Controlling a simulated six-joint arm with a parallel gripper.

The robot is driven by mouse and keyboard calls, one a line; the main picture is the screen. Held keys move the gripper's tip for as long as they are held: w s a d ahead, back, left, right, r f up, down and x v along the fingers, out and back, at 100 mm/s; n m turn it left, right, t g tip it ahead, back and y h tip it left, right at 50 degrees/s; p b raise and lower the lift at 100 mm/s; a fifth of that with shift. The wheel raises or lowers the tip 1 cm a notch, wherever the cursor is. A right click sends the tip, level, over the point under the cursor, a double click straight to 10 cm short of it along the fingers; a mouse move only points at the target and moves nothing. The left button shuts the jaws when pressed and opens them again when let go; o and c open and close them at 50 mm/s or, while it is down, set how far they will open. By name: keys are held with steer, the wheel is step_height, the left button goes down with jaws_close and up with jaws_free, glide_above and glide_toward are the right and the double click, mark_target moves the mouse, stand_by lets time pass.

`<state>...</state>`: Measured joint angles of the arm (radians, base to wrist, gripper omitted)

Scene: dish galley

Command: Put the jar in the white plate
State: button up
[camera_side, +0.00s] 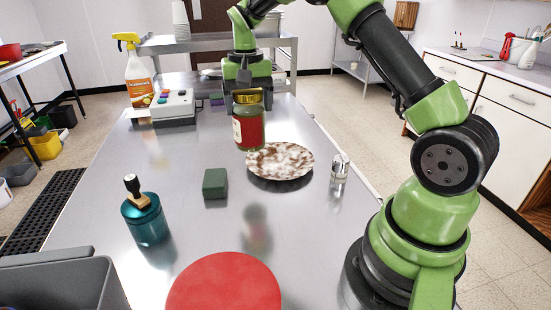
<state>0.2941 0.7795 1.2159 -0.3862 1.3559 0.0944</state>
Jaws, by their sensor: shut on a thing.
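The jar (249,128) is red and green with a gold lid and a pale label on its left side. My gripper (248,92) is shut on the jar at its lid, from above and behind. The jar is upright at the back left edge of the white plate (290,162), which has brown mottling and lies flat on the metal table. The jar's base overlaps the plate's left rim in this view; I cannot tell whether it touches the plate or the table.
A green block (215,183), a teal bottle (147,220) and a red disc (225,285) are in front. A small clear shaker (340,166) stands right of the plate. A button box (172,106) and spray bottle (138,75) stand at the back left. A grey bin (60,285) is front left.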

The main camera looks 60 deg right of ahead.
steer(key=s+d, duration=0.2)
steer(key=d, duration=0.8)
step_height(320, 180, down, 10)
steer(key=shift+s, duration=0.1)
steer(key=o, duration=1.6)
steer(key=shift+f, duration=0.1)
